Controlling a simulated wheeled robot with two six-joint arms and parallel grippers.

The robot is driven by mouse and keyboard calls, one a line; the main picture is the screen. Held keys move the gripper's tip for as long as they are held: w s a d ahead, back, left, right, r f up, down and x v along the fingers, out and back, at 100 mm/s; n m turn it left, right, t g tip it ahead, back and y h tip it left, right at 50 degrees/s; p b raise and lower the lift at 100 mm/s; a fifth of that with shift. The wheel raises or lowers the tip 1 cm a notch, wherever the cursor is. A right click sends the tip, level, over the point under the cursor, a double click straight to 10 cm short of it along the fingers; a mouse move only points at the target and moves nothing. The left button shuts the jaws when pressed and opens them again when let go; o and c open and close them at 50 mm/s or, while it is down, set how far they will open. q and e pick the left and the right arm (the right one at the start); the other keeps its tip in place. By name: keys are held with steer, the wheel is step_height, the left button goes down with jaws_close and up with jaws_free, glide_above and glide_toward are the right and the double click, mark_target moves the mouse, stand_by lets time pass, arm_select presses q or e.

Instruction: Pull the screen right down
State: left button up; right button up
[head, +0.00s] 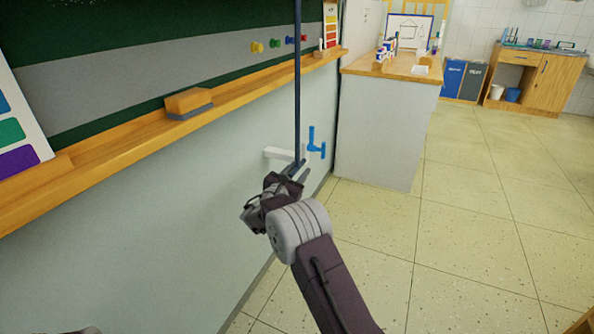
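A thin dark blue rod (297,80) hangs upright in front of the board, from the top edge of the head view down to my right gripper. My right gripper (298,171) is at the rod's lower end, with its fingertips pointing up and away. The fingers and the rod's end overlap in the picture, so I cannot tell whether they are closed on it or only beside it. No screen sheet can be made out; whatever the rod hangs from is above the view.
A green chalkboard (120,25) with a grey band has a wooden ledge (110,147) below it, holding an eraser (188,102). A white bracket (279,153) and a blue tap-like fitting (315,146) are on the wall. A counter (385,130) stands beyond; the tiled floor at right is clear.

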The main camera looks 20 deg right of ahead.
steer(key=shift+a+r, duration=0.1)
steer(key=shift+r, duration=0.1)
steer(key=shift+a, duration=0.15)
steer(key=p+v, duration=0.2)
steer(key=v, duration=0.6)
steer(key=shift+s+a+p, duration=0.25)
steer(key=shift+s+p, duration=0.15)
